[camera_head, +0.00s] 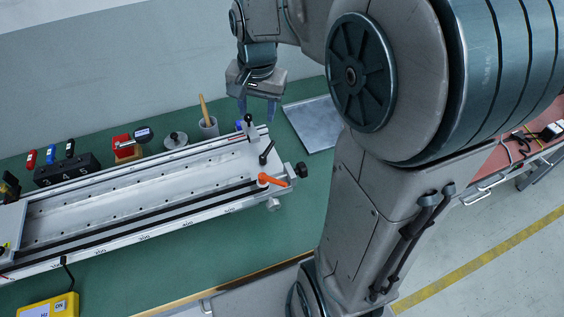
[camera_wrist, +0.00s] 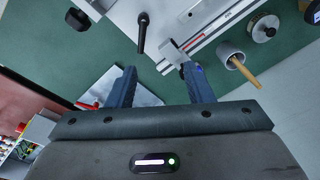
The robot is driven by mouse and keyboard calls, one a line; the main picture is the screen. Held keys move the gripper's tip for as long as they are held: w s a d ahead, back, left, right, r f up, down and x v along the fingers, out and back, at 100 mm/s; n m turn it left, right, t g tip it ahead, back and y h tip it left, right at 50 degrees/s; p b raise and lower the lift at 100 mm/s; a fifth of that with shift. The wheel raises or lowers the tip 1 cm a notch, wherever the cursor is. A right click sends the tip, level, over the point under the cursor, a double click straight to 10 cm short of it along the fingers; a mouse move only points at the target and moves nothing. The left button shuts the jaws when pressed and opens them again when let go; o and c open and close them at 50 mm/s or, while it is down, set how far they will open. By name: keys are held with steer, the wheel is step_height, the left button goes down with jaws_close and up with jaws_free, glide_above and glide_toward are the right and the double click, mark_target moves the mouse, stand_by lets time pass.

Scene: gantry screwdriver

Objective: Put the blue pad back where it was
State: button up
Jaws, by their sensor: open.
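I cannot pick out a blue pad with certainty in either view. My gripper (camera_head: 257,110) is open above the far right end of the long metal gantry bed (camera_head: 130,200). In the wrist view my gripper (camera_wrist: 158,72) has its two dark blue fingers apart, with nothing seen between them. The bed's end, with a black lever (camera_wrist: 142,32) and a grey block (camera_wrist: 173,52), shows beyond the fingertips. A small upright blue-capped item (camera_head: 51,154) stands in a black block (camera_head: 66,170) at the left.
A grey metal plate (camera_head: 312,124) lies on the green table right of the gripper. A grey cup (camera_head: 208,128) with a wooden handle stands behind the bed. An orange lever (camera_head: 272,180) sticks out at the bed's right end. A yellow box (camera_head: 48,306) is at the lower left.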

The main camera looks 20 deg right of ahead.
steer(key=s+f+n+t, duration=0.1)
steer(key=s+n, duration=0.6)
steer(key=s, duration=0.7)
steer(key=shift+s+f, duration=0.4)
steer(key=shift+f, duration=0.35)
steer(key=shift+c, duration=0.4)
